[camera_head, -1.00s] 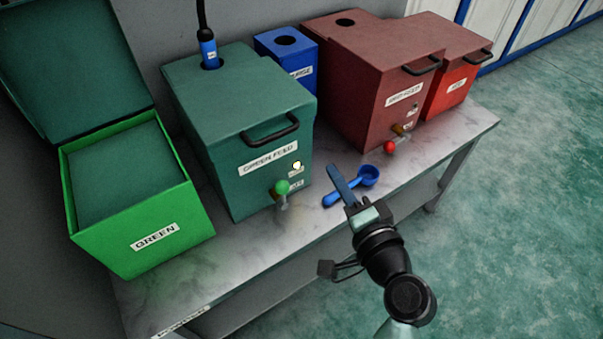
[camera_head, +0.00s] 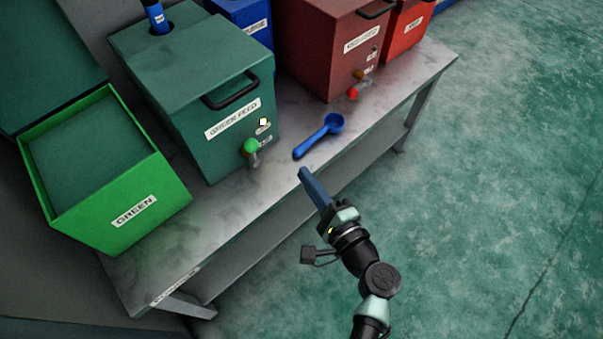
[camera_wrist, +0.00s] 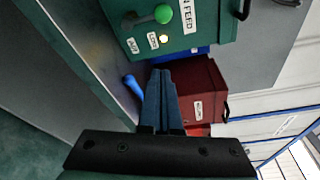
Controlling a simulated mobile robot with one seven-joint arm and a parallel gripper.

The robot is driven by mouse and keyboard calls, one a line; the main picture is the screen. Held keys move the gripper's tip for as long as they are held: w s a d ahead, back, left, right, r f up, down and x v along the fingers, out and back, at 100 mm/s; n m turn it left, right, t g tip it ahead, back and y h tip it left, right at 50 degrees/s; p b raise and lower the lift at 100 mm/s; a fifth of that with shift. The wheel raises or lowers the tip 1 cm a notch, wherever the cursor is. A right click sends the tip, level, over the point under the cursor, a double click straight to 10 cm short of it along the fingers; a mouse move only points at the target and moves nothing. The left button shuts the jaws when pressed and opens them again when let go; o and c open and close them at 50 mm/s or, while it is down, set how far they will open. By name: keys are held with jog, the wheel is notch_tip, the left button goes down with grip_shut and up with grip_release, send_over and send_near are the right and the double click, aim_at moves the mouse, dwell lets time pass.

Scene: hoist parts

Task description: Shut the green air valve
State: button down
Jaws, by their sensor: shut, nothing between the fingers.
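The green air valve is a small lever with a round green knob (camera_head: 250,146) on the front of the dark green box (camera_head: 190,90) labelled GREEN FEED. A small lit lamp (camera_head: 263,121) glows above it. The knob also shows in the wrist view (camera_wrist: 163,14), near the top, with its lever running left. My gripper (camera_head: 303,172) is shut and empty. It is out at the table's front edge, to the right of and below the knob, apart from it. In the wrist view the shut fingers (camera_wrist: 158,85) point toward the boxes, below the knob.
A bright green open bin (camera_head: 150,205) stands left. A dark red box (camera_head: 320,45) with a red-knobbed valve (camera_head: 352,93) stands right. Open floor lies in front.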

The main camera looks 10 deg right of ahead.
aim_at(252, 152)
jog(key=b+x, duration=0.1)
jog(key=x, duration=0.6)
jog(key=shift+w+a, duration=0.1)
jog(key=shift+w, duration=0.15)
jog(key=shift+s+a+r+p, duration=0.15)
jog(key=shift+a+r, duration=0.15)
jog(key=shift+a, duration=0.7)
jog(key=shift+w+a+r+p, duration=0.15)
jog(key=shift+a+r, duration=0.2)
jog(key=shift+a, duration=0.6)
jog(key=shift+a+f+n+b, duration=0.15)
jog(key=shift+n+b, duration=0.15)
jog(key=shift+b, duration=0.4)
